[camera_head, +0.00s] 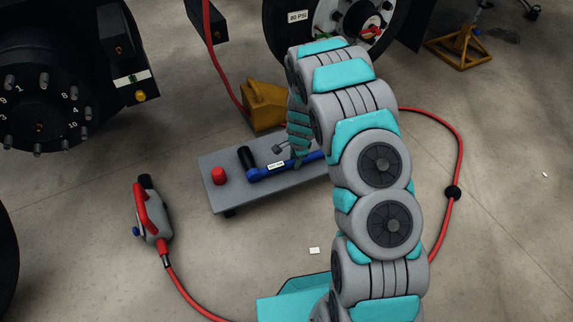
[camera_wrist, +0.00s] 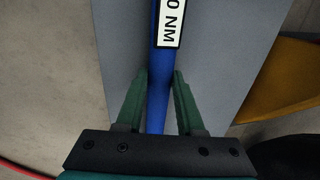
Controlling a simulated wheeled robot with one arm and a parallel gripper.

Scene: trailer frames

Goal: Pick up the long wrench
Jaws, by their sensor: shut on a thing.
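The long wrench (camera_head: 311,158) is a blue bar with a white label, lying along the top of a low grey cart. Its right part is hidden behind my arm. In the wrist view, the blue bar of the wrench (camera_wrist: 156,105) runs between my two green fingers, with a label reading "NM" beyond the fingertips. My gripper (camera_wrist: 161,74) is shut on the wrench bar. In the head view, my gripper (camera_head: 300,162) points down onto the bar. I cannot tell whether the wrench touches the cart top or is slightly above it.
The grey cart (camera_head: 225,196) also carries a red cylinder (camera_head: 219,176) and a black cylinder (camera_head: 246,157). A yellow wheel chock (camera_head: 262,106) stands just behind it. A red-and-grey air tool (camera_head: 151,217) with a red hose lies on the floor at left. Large wheel hubs stand behind.

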